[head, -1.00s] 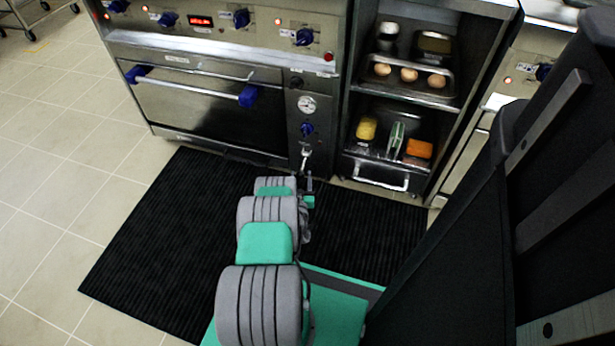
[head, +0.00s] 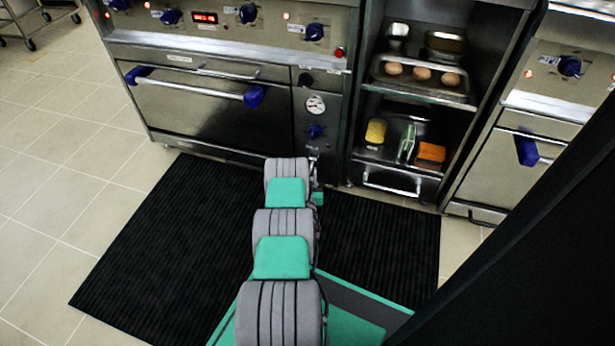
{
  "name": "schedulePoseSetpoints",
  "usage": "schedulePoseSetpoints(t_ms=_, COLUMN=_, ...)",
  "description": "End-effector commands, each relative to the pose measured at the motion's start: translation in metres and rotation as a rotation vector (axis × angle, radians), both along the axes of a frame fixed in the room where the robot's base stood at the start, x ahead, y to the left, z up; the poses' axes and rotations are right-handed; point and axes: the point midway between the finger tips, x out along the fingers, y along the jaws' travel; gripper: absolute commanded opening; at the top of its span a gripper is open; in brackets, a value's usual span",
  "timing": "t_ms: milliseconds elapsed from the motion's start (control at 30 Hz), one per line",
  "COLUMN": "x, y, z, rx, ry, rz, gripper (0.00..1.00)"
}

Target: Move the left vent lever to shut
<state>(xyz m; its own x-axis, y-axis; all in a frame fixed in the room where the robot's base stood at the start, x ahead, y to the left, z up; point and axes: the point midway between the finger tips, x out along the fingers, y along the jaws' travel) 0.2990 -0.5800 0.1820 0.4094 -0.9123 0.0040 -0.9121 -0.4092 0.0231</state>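The left oven (head: 190,108) stands ahead with its door shut. Above its door, a thin metal strip (head: 228,74) with a small label at its left may be the left vent lever; its setting is too small to read. My arm reaches forward over the black mat toward the column of controls at the right of the oven door. My gripper (head: 314,168) is mostly hidden behind my arm's last links, below the blue knob (head: 316,131). I cannot see its fingers clearly, nor whether they hold or touch anything.
An open shelf unit (head: 360,120) right of the oven holds a tray of eggs (head: 422,73), a yellow sponge (head: 376,131) and an orange item (head: 431,152). Another oven (head: 505,170) stands further right. The black mat (head: 150,250) and tiled floor at left are clear.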

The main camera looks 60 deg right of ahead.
Motion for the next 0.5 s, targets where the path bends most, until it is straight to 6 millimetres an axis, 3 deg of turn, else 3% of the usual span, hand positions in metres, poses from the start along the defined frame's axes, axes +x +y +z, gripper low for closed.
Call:
schedulePoseSetpoints(t_ms=333, x=0.0014, y=0.0005, z=-0.0002, rx=0.0, ry=0.001, rz=0.002, gripper=0.02)
schedulePoseSetpoints(t_ms=500, x=0.0015, y=0.0005, z=-0.0002, rx=0.0, ry=0.001, rz=0.003, gripper=0.0)
